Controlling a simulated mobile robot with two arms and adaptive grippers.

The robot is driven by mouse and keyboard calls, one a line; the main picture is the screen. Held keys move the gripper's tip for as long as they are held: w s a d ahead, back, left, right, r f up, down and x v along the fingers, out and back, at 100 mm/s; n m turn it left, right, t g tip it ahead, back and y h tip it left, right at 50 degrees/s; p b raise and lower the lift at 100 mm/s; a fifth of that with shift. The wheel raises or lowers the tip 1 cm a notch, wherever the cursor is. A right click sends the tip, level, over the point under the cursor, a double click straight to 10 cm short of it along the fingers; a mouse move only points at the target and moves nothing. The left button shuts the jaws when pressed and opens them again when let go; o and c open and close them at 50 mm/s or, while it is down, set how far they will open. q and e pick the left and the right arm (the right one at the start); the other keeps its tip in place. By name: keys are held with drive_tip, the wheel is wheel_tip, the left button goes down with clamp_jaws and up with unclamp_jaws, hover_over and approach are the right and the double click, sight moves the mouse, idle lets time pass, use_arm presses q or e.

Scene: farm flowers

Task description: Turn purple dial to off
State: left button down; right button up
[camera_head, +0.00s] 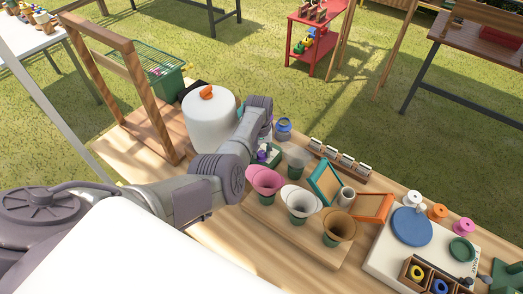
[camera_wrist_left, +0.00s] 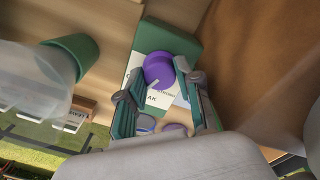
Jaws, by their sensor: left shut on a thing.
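The purple dial (camera_wrist_left: 158,67) is a round knob on a green and white box (camera_wrist_left: 172,38) in the left wrist view. A pale pointer mark on the dial points toward the lower left of that view. Printed words on the white face are partly covered. My left gripper (camera_wrist_left: 153,82) has its teal fingers on either side of the dial, shut on it. In the head view the purple dial (camera_head: 263,154) shows small, just past my left arm, which hides most of the gripper. My right gripper is not in view.
A white canister (camera_head: 208,118) with an orange knob stands left of the box. Pink, white and tan cones (camera_head: 338,226) stand in a wooden rack to the right. A translucent cup (camera_head: 297,160) is close beside the box. A blue-topped jar (camera_head: 283,126) stands behind.

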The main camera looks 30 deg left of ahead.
sight(261, 153)
use_arm(q)
drive_tip(key=shift+m, duration=0.3)
idle(0.4)
drive_tip(key=c, duration=0.8)
unclamp_jaws()
drive_tip(key=shift+o, duration=0.2)
drive_tip(key=shift+w, duration=0.1)
drive_tip(key=shift+r, duration=0.6)
wheel_tip(261, 153, up, 6)
drive_tip(key=shift+f, duration=0.15)
drive_tip(key=shift+r, duration=0.5)
